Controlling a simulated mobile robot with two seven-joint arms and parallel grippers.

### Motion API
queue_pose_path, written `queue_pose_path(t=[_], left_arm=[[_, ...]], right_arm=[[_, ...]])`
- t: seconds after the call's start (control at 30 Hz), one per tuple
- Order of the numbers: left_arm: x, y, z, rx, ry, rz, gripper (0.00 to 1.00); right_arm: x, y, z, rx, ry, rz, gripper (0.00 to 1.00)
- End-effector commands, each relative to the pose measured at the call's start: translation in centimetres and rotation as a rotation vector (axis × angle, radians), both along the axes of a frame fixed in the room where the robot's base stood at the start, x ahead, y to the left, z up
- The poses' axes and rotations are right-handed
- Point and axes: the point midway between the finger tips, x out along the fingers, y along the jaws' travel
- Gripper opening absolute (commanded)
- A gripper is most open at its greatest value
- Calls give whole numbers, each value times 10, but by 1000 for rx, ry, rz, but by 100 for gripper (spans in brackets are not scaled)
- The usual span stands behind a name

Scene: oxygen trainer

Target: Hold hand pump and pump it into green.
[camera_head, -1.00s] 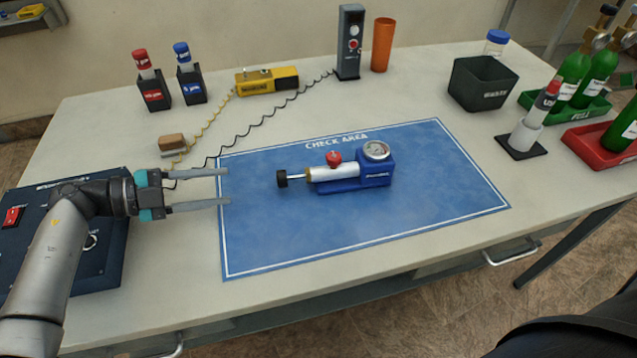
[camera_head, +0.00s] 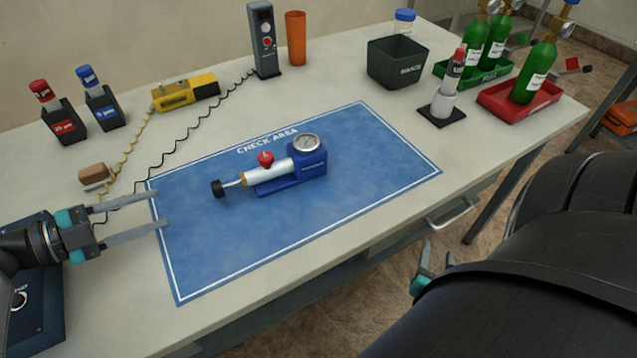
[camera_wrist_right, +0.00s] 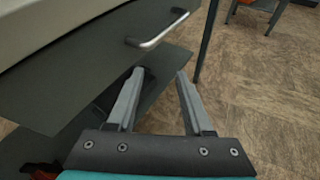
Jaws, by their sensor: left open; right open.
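The hand pump (camera_head: 285,169) lies on the blue check-area mat (camera_head: 370,150). It has a blue base, a silver barrel, a red knob on top, a round gauge at its right end and a black handle at its left end. The gauge's reading is too small to tell. My left gripper (camera_head: 164,208) is open and empty at the mat's left edge, apart from the pump's handle. My right gripper (camera_head: 435,250) is beyond the table's front edge, low beside my arm. In the right wrist view my right gripper (camera_wrist_right: 160,72) is open and empty.
A drawer handle (camera_head: 453,214) juts from the table front, close to my right gripper. Green bottles (camera_head: 540,72) stand in trays at the right, beside a dark bin (camera_head: 397,62). A yellow device (camera_head: 185,92) with coiled cords lies behind the mat. The mat is otherwise clear.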

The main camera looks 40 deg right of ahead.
Motion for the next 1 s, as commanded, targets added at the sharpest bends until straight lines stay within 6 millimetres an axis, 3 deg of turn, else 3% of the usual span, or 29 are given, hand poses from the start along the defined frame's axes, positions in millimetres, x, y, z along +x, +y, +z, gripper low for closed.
queue_pose_path(t=[0.1,0.3,0.67,1.0], left_arm=[[0,0,0,0,0,0,50],[0,0,0,0,0,0,50],[0,0,0,0,0,0,50],[0,0,0,0,0,0,50]], right_arm=[[5,7,48,-124,-19,56,51],[17,30,109,-243,-42,85,51],[95,114,127,-124,62,191,51],[171,209,177,-61,108,479,51]])
